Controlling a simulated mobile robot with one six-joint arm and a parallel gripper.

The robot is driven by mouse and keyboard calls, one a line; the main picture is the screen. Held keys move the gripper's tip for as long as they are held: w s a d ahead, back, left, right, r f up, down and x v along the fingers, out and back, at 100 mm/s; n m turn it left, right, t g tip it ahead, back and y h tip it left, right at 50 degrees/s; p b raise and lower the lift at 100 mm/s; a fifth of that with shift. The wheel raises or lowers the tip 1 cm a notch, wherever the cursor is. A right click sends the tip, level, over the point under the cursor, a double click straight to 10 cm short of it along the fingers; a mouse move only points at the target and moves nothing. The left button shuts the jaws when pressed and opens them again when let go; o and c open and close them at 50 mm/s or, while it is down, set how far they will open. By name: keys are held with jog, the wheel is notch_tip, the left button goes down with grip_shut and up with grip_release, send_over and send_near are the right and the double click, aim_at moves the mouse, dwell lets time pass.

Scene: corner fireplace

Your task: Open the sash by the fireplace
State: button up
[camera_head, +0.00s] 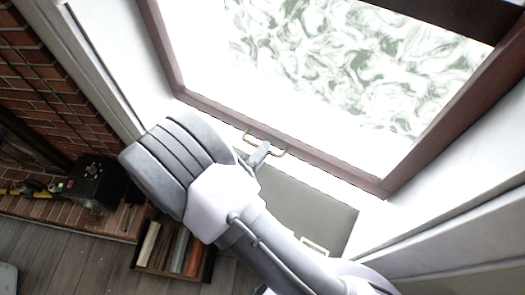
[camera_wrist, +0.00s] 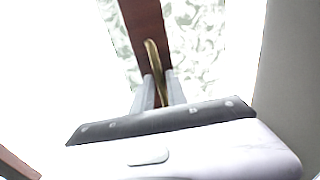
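The sash is a window with a dark reddish-brown frame (camera_head: 330,170) around bright patterned glass, in the upper part of the head view. A brass bar handle (camera_head: 279,153) sits on its lower rail. My gripper (camera_head: 260,153) reaches this handle from below. In the wrist view the handle (camera_wrist: 151,52) runs lengthwise between the two grey fingers of my gripper (camera_wrist: 160,78). The fingers are close together on either side of it and look shut on it; the contact itself is partly hidden. The frame's brown rail (camera_wrist: 143,22) shows beyond the fingertips. I cannot tell whether the sash stands ajar.
A brick fireplace wall (camera_head: 65,115) is at the left, with a black box (camera_head: 95,183) on its ledge. A wooden crate of books (camera_head: 172,250) stands on the grey plank floor (camera_head: 70,265). White window reveals flank the sash. A grey panel (camera_head: 310,208) lies below it.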

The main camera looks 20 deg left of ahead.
jog(key=shift+o, duration=0.8)
jog(key=shift+s, duration=0.15)
jog(key=p+v, duration=0.1)
jog(key=v, duration=1.6)
jog(key=shift+s, duration=0.1)
